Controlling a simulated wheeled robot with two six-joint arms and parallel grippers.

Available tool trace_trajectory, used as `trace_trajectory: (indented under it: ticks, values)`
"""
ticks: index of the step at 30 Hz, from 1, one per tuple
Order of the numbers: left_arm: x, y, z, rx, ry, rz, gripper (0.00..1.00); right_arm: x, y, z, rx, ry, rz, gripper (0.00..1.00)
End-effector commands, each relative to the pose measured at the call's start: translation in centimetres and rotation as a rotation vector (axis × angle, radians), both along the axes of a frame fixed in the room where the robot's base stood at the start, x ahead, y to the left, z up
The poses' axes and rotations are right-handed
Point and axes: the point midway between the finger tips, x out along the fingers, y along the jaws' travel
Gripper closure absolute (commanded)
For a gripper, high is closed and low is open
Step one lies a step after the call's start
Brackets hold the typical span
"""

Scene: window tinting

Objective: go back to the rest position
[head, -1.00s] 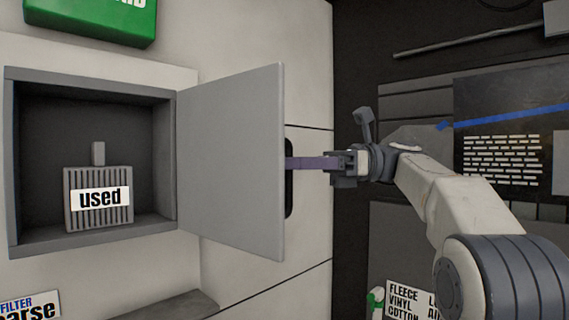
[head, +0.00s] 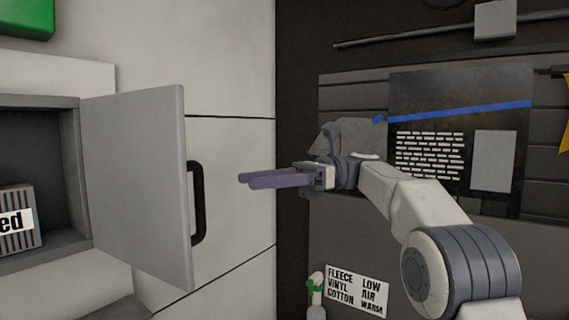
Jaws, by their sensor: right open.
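My right gripper (head: 243,181) is in the middle of the head view, its purple fingers pointing left. It is open and empty, to the right of the black handle (head: 198,202) and apart from it. The grey cabinet door (head: 135,185) stands open at the left. Inside the compartment (head: 72,160) is a ribbed grey filter (head: 28,220) with a white label, cut off by the left edge. My left gripper is not in view.
A green box (head: 25,15) is at the upper left. Behind my right arm is a dark panel (head: 450,95) with a blue stripe and white text. A white sign (head: 355,290) and a green-banded bottle (head: 315,290) are low in the middle.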

Motion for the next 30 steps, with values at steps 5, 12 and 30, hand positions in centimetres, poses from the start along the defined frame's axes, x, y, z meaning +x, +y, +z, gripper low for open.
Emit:
trace_trajectory:
  ticks: [5,12,30]
  values:
    - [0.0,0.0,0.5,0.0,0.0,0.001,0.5,0.0,0.7,0.0,-0.001,0.0,0.017,0.5]
    - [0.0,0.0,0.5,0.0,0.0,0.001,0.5,0.0,0.7,-0.1,0.0,0.0,0.016,0.5]
    - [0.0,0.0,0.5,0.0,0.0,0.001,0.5,2.1,-5.6,-27.2,-0.711,-0.607,-0.298,0.5]
